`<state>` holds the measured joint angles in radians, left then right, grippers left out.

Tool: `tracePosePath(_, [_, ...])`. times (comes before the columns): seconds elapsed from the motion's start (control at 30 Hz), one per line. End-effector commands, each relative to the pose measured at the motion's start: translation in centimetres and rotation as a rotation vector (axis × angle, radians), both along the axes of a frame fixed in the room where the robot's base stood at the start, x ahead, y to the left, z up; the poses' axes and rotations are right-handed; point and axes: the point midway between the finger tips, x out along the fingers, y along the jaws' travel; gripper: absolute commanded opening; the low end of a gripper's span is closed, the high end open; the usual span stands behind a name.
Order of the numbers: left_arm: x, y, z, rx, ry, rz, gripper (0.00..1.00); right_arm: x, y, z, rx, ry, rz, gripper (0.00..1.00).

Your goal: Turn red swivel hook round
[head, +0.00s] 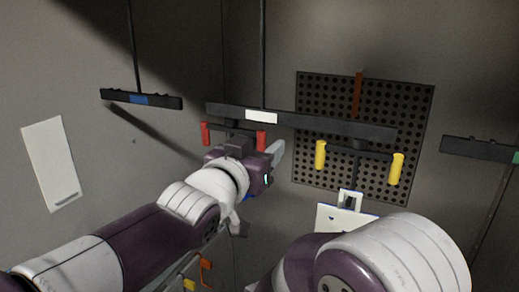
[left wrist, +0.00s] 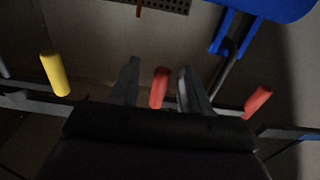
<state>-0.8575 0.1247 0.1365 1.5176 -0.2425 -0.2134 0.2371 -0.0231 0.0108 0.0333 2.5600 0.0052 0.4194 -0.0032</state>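The red swivel hook hangs under the black bar (head: 380,131), with a left red handle (head: 206,133) and a right red handle (head: 261,140). My left gripper (head: 276,152) is at the right handle. In the left wrist view, one red handle (left wrist: 159,88) stands between the two spread fingers of my left gripper (left wrist: 157,65), with gaps visible on both sides. The other red handle (left wrist: 258,101) is to the right, outside the fingers. A blue part (left wrist: 226,38) shows beyond them; my gripper mostly hides it in the head view. My right gripper is out of view.
A yellow-handled hook (head: 320,155) hangs on the same bar, right of the red one, above a white part (head: 336,217). A perforated panel (head: 415,105) is behind. Other bars hang at left (head: 165,102) and right (head: 470,147). My right arm fills the lower right.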

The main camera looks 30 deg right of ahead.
Motion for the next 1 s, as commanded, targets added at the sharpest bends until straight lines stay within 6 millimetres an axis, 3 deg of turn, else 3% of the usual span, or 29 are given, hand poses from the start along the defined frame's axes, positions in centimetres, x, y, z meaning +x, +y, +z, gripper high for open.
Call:
tracePosePath(0.23, [-0.2,0.3,0.0,-0.001,-0.001,0.0,0.47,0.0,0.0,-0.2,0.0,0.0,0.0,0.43])
tracePosePath(0.73, [-5.0,6.5,0.1,-0.001,-0.001,0.001,0.47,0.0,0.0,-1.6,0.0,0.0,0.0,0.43])
tracePosePath(1.0, [-5.6,7.2,0.0,0.0,0.0,0.0,0.47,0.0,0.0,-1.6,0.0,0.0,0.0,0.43])
